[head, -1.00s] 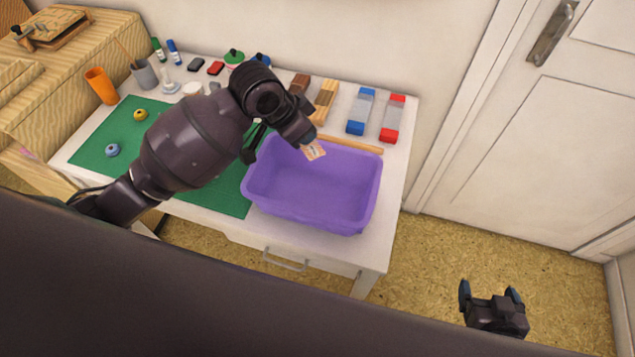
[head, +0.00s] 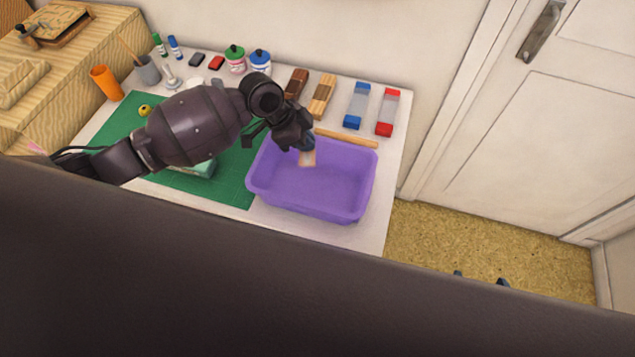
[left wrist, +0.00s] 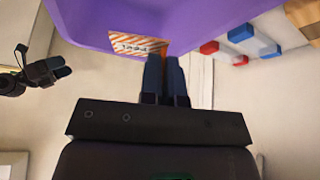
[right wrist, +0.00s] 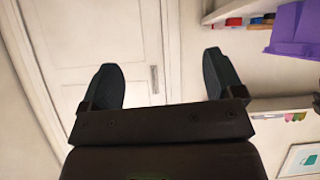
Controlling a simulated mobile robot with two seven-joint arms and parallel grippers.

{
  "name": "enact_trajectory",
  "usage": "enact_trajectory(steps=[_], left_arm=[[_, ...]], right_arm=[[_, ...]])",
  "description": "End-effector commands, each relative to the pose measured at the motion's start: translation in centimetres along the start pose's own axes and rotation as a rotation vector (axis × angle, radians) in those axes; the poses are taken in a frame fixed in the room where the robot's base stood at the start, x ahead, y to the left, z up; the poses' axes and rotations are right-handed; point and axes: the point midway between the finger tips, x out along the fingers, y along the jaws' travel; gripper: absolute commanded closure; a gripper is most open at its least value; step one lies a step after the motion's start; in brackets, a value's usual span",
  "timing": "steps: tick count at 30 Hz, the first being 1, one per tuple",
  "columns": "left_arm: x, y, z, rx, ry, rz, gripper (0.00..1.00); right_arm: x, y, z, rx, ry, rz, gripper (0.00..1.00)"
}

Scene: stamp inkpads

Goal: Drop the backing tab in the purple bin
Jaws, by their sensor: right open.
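The backing tab (head: 308,159) is a small pale piece; in the left wrist view the tab (left wrist: 138,45) shows orange-and-white stripes and dark print. My left gripper (head: 305,146) points down over the purple bin (head: 283,205) at its back side. In the left wrist view the left gripper's fingers (left wrist: 166,62) are closed together with the tab at their tips. The purple bin (left wrist: 210,18) lies behind them there. My right gripper (right wrist: 165,75) is open and empty; only its fingertips show at the bottom right of the head view.
The bin stands on a white table beside a green mat (head: 232,187). A wooden stick (head: 347,137) lies just behind the bin. Blue-capped (head: 357,105) and red-capped (head: 388,112) blocks, jars and other stationery line the back.

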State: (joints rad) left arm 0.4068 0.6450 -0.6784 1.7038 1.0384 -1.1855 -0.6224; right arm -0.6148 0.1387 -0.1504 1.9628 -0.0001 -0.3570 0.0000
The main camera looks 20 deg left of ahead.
Motion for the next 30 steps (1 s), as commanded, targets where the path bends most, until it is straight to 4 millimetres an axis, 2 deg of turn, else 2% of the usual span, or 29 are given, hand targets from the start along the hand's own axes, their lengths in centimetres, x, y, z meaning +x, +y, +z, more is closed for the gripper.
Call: enact_trajectory(steps=[1, 12, 24, 30], left_arm=[[0.8, 0.0, 0.4, -0.001, 0.000, 0.001, 1.00], [3.6, 0.0, 2.0, -0.002, 0.000, 0.001, 1.00], [3.8, 0.0, 2.1, -0.001, 0.000, 0.000, 1.00], [3.8, 0.0, 2.1, -0.001, 0.000, 0.000, 0.67]], right_arm=[[0.5, -0.1, 0.3, -0.001, 0.009, 0.000, 0.13], [2.4, -0.3, 1.1, -0.008, 0.037, -0.004, 0.13], [2.6, -0.3, 1.9, -0.008, 0.026, -0.004, 0.13], [2.3, -0.3, 2.7, -0.006, 0.010, -0.002, 0.13]])
